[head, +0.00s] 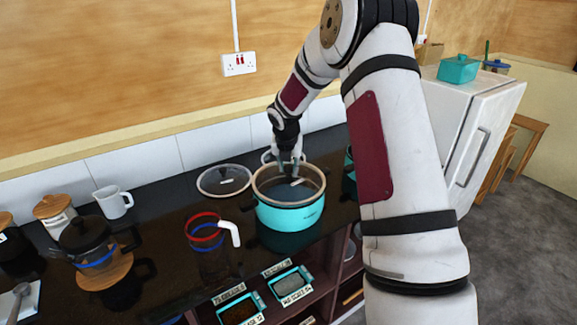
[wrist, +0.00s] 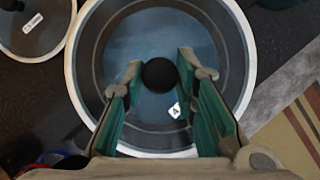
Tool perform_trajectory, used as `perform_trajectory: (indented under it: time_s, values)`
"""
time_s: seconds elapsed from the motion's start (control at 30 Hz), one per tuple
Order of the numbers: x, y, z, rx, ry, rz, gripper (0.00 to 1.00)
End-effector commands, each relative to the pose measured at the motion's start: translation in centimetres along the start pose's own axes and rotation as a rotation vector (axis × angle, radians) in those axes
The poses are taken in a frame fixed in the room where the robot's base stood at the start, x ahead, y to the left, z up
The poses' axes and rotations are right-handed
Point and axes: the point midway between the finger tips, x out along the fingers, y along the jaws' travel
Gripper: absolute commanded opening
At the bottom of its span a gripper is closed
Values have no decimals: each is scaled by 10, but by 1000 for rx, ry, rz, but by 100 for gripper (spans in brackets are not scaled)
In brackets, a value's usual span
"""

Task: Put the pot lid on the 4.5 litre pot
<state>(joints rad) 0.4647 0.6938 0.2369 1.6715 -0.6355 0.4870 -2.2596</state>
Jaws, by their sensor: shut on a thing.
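A turquoise pot (head: 290,215) with a pale rim stands on the dark counter; its markings are too small to read. A clear glass lid with a small white label (head: 297,182) is at the top of this pot. In the wrist view, the lid (wrist: 125,45) with its round black knob (wrist: 160,75) lies roughly centred within the pot's rim. My gripper (wrist: 160,78) points down over the pot, its green-padded fingers shut on the knob. I cannot tell whether the lid rests on the rim or is slightly above it. In the head view, my gripper (head: 291,172) partly hides the knob.
A second glass lid (head: 224,180) lies left of the pot. A clear jug with red and blue bands (head: 205,232), a white mug (head: 114,201) and a dark teapot (head: 85,240) stand farther left. A turquoise item (head: 349,170) is mostly hidden behind my arm.

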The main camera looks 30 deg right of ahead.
Motion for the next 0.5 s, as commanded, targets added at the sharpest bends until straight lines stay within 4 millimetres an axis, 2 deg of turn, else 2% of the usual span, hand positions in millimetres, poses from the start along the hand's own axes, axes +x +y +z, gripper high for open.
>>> perform_trajectory:
  time_s: [0.5]
  values:
    - [8, 0, -3, -1, -2, 1, 0]
